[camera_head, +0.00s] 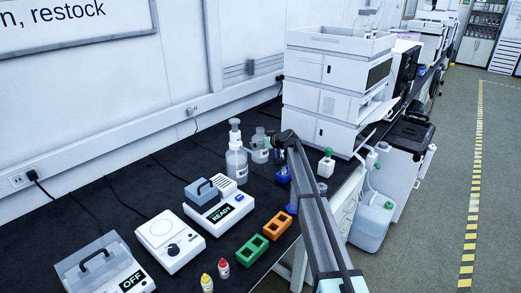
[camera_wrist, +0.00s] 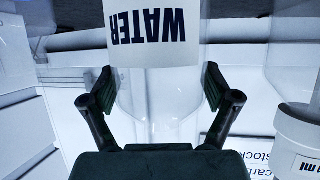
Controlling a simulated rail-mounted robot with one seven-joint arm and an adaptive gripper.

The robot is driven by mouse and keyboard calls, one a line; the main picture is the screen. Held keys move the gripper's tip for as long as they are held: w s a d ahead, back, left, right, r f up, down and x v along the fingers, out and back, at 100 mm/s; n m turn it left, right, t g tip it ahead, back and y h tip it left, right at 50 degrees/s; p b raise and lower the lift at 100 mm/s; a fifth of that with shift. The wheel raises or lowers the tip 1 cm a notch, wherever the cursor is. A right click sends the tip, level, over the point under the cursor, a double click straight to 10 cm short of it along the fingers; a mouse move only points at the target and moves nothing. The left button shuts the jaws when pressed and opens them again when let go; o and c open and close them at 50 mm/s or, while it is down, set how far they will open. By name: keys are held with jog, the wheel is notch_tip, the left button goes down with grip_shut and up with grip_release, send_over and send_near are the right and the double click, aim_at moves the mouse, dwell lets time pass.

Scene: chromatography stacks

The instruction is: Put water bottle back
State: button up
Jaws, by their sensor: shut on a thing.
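The water bottle is clear with a white label reading WATER. It fills the middle of the wrist view (camera_wrist: 147,32), where the label shows upside down. My gripper (camera_wrist: 157,88) is shut around the bottle's body, with one finger on each side. In the head view, the gripper (camera_head: 275,141) reaches from the right to the bottle (camera_head: 260,152), beside a taller pump-topped bottle (camera_head: 237,165). I cannot tell whether the held bottle touches the bench. Its top and base are cut off in the wrist view.
The black bench (camera_head: 125,195) carries a READY device (camera_head: 220,208), a white dial plate (camera_head: 168,240), an OFF device (camera_head: 103,265), green (camera_head: 252,249) and orange (camera_head: 276,225) racks. A white instrument stack (camera_head: 325,95) stands behind right. Another labelled container (camera_wrist: 300,135) is close by in the wrist view.

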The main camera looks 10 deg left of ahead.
jog(key=shift+f+p, duration=0.35)
jog(key=shift+f, duration=1.7)
jog(key=shift+f, duration=0.15)
jog(key=o, duration=1.6)
jog(key=shift+s+r, duration=0.1)
jog(key=shift+r, duration=0.1)
jog(key=b+v, duration=0.2)
jog(key=v, duration=0.9)
jog(key=shift+s+d+r, duration=0.1)
jog(key=shift+s+d, duration=0.15)
jog(key=shift+d, duration=0.1)
